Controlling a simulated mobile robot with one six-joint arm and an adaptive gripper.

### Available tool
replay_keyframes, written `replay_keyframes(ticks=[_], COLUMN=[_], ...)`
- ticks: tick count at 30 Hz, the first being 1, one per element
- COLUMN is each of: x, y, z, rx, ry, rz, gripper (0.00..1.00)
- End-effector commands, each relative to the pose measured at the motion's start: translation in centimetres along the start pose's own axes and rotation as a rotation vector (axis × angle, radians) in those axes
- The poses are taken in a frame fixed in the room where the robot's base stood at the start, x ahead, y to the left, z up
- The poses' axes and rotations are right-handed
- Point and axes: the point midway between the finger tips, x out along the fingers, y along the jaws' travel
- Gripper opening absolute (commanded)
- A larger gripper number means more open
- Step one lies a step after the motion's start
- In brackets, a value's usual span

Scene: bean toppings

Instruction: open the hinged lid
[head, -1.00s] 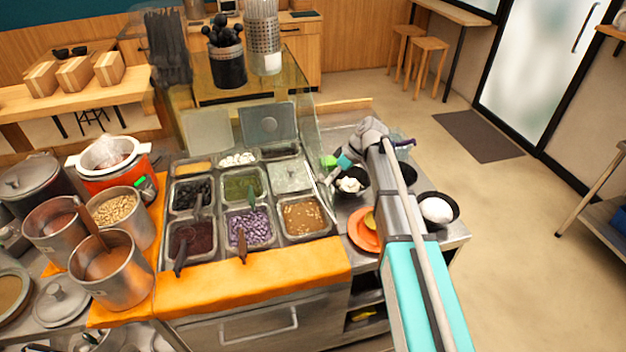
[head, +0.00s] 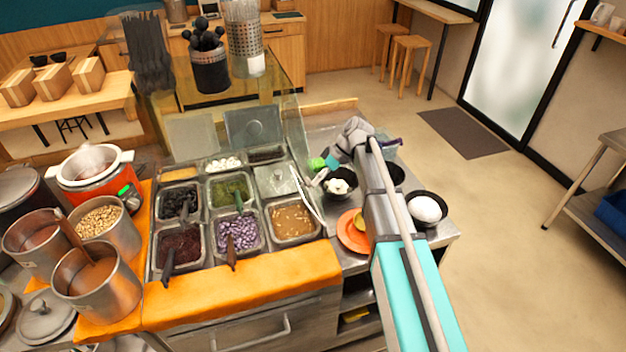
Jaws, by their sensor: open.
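The topping counter has a raised grey lid with a round knob (head: 253,127) at its back, leaning upright behind the pans. A plainer raised panel (head: 193,138) stands to its left. A flat steel lid (head: 275,181) appears to cover one pan at the right of the middle row. I cannot tell for certain which one is the hinged lid. My gripper (head: 324,168) is open and empty, to the right of the flat lid and above the counter's right side, near a black bowl with white contents (head: 340,184). My own wrist partly hides the area behind it.
Open pans hold purple beans (head: 240,234), dark paste (head: 180,245) and brown topping (head: 292,221). A clear guard (head: 293,125) stands by the back right of the pans. An orange plate (head: 352,238) and a bowl with a white ball (head: 426,209) flank my arm. Steel pots (head: 100,285) crowd the left.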

Motion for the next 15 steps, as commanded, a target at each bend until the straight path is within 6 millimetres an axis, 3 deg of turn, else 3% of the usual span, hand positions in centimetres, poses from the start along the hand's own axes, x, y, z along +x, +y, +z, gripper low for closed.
replay_keyframes(ticks=[8,15], x=[-1.5,-4.2], y=[-0.7,-1.9], z=[-0.7,-1.8], rx=[-0.076,-0.238], ry=[-0.021,-0.067], rz=[0.018,0.050], gripper=[0.81,0.81])
